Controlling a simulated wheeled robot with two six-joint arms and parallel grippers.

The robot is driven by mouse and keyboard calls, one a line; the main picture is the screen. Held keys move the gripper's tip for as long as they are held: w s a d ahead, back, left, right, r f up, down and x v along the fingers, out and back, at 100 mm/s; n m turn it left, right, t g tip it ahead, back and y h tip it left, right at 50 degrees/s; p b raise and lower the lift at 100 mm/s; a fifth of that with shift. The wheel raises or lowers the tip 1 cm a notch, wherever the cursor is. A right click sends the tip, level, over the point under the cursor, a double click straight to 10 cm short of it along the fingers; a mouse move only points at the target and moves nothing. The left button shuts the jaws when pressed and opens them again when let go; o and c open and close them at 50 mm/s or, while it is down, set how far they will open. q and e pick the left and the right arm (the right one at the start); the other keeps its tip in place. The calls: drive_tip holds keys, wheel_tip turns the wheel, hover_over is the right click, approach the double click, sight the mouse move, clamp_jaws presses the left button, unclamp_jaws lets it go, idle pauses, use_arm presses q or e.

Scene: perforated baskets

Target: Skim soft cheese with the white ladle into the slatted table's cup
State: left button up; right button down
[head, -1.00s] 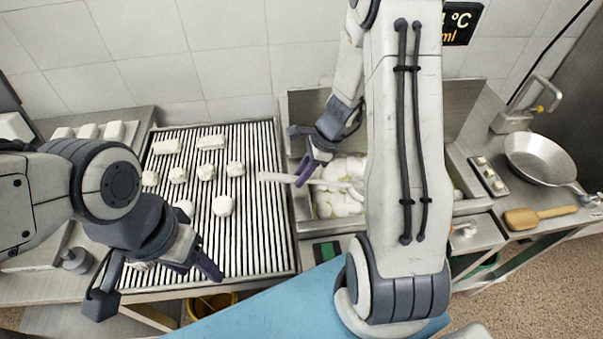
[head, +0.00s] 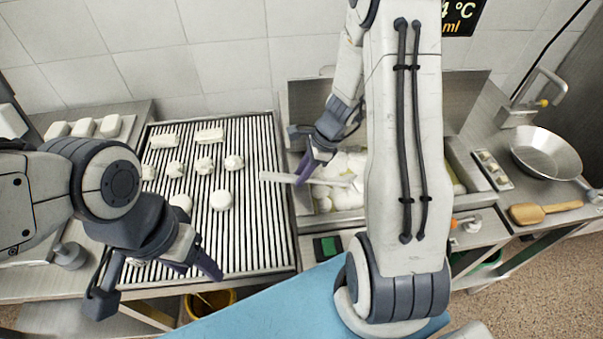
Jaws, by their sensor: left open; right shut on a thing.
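The white ladle (head: 277,177) lies roughly level over the left rim of the steel vat (head: 306,222). My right gripper (head: 303,180) is shut on its handle. Its bowl end points right over the soft cheese (head: 340,198) and is partly hidden by my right arm. White cheese lumps fill the visible part of the vat. The slatted table (head: 262,235) to the left carries several white cheese pieces (head: 222,200). My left gripper (head: 195,270) is open and empty over the slatted table's front part. I cannot make out a cup on the slatted table; my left arm covers part of it.
A steel pan (head: 546,155) and a wooden paddle (head: 545,211) lie on the right counter. A small tray of white pieces (head: 493,170) sits beside the vat. A yellow bucket (head: 208,304) stands below the slatted table. My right arm blocks the view of the vat's middle.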

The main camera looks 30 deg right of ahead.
drive_tip(key=shift+h, duration=0.6)
wheel_tip(320, 180, up, 8)
drive_tip(key=p, duration=1)
drive_tip(key=shift+r, duration=0.2)
wheel_tip(320, 180, up, 7)
drive_tip(key=h+p, duration=0.1)
drive_tip(key=p, duration=0.9)
drive_tip(key=shift+g, duration=0.3)
drive_tip(key=shift+f, duration=0.1)
